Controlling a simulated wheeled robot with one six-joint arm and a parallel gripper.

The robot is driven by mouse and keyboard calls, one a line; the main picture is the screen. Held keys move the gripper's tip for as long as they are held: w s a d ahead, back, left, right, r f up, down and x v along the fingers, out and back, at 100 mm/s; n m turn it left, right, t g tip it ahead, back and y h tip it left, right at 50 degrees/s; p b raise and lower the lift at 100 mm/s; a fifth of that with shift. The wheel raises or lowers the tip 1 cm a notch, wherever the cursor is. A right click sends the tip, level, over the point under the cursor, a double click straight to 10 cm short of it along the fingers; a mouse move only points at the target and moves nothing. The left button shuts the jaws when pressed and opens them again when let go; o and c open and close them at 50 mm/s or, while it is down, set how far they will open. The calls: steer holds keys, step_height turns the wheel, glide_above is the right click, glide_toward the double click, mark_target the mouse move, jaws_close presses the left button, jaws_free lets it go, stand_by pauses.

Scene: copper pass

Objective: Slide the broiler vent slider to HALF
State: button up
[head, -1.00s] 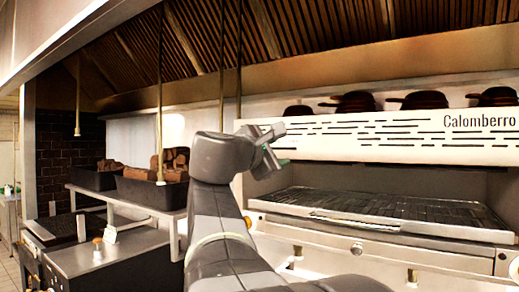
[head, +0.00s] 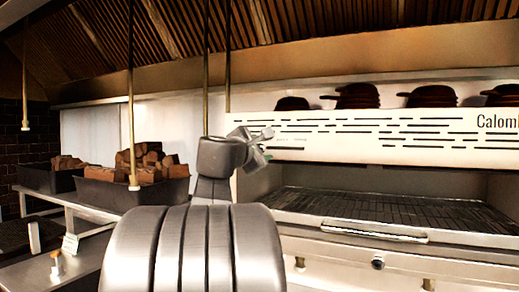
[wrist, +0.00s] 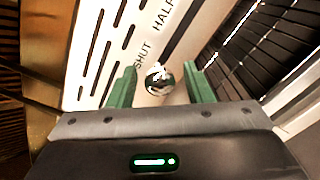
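The broiler's white slotted panel (head: 380,135) fills the right of the head view. In the wrist view, the vent slider's shiny round knob (wrist: 158,78) stands at the lower end of a dark slot. The printed words SHUT (wrist: 144,47) and HALF (wrist: 164,16) run beside the slot; the knob is nearer SHUT. My gripper (wrist: 160,82) is open, with one green finger on each side of the knob and a visible gap on both sides. In the head view my gripper (head: 264,146) is at the panel's left end; the knob is not distinguishable there.
The broiler grate (head: 390,208) with its front handle (head: 374,233) lies below the panel. Dark pans (head: 357,96) are stacked above it. Black bins (head: 130,190) of brown blocks stand at left. Thin rods (head: 131,90) hang from the hood.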

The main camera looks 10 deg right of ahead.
jaws_close()
steer(key=shift+s+d, duration=0.75)
steer(key=shift+d, duration=0.35)
steer(key=shift+s+d, duration=0.75)
steer(key=shift+d, duration=0.3)
steer(key=shift+o, duration=0.3)
jaws_free()
steer(key=shift+a+b, duration=0.1)
steer(key=shift+b, duration=0.2)
steer(key=b+v, duration=0.3)
steer(key=v, duration=1)
steer(key=shift+s+a, duration=0.2)
steer(key=shift+s, duration=0.1)
steer(key=shift+w+d, duration=0.1)
